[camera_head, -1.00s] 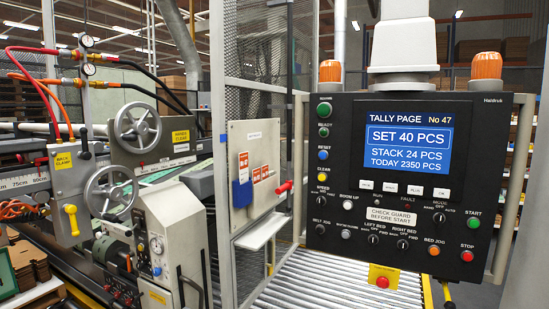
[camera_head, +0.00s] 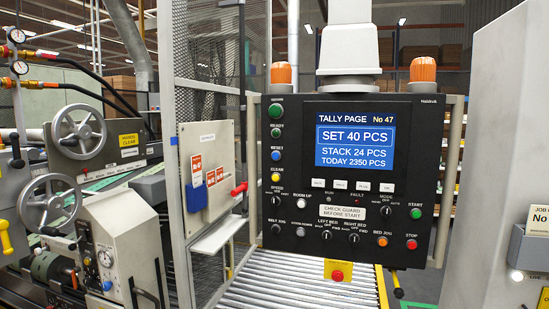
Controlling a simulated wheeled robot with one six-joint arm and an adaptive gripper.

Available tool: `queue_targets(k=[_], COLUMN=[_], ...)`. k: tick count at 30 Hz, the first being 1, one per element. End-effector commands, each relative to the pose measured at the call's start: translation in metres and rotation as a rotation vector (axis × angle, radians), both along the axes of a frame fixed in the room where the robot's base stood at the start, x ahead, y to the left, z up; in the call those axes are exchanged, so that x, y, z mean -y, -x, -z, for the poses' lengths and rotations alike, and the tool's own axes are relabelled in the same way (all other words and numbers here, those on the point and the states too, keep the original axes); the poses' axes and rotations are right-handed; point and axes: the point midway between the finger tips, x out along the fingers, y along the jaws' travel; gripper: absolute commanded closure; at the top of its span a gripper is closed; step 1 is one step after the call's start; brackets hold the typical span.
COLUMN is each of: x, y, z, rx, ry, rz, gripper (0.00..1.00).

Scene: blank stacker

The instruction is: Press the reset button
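The reset button (camera_head: 275,155) is a small blue round button on the left side of the black control panel (camera_head: 290,190). A small label reading RESET sits just above it. A dark green button is above it and a yellow clear button (camera_head: 276,178) is below it. The panel's blue screen reads TALLY PAGE No 47, SET 40 PCS, STACK 24 PCS. Nothing covers the reset button. My gripper is not in view.
A roller conveyor (camera_head: 290,282) runs below the panel, with a red button on a yellow box (camera_head: 338,270). A mesh guard (camera_head: 206,60) and handwheel machine (camera_head: 75,132) stand left. A grey cabinet (camera_head: 495,130) stands at the right.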

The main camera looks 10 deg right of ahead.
Motion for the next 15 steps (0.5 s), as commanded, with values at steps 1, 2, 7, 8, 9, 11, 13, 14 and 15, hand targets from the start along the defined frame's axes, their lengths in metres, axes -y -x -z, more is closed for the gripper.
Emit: queue_targets(k=[1,2,7,8,9,11,13,14,15], x=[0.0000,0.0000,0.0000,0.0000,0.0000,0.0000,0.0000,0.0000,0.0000], y=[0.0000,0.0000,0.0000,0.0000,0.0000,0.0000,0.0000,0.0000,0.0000], z=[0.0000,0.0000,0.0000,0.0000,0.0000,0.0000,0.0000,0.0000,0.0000], rx=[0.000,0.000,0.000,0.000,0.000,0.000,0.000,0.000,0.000], ry=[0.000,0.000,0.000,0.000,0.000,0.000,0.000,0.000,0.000], rz=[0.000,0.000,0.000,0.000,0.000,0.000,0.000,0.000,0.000], gripper=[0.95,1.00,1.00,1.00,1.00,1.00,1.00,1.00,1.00])
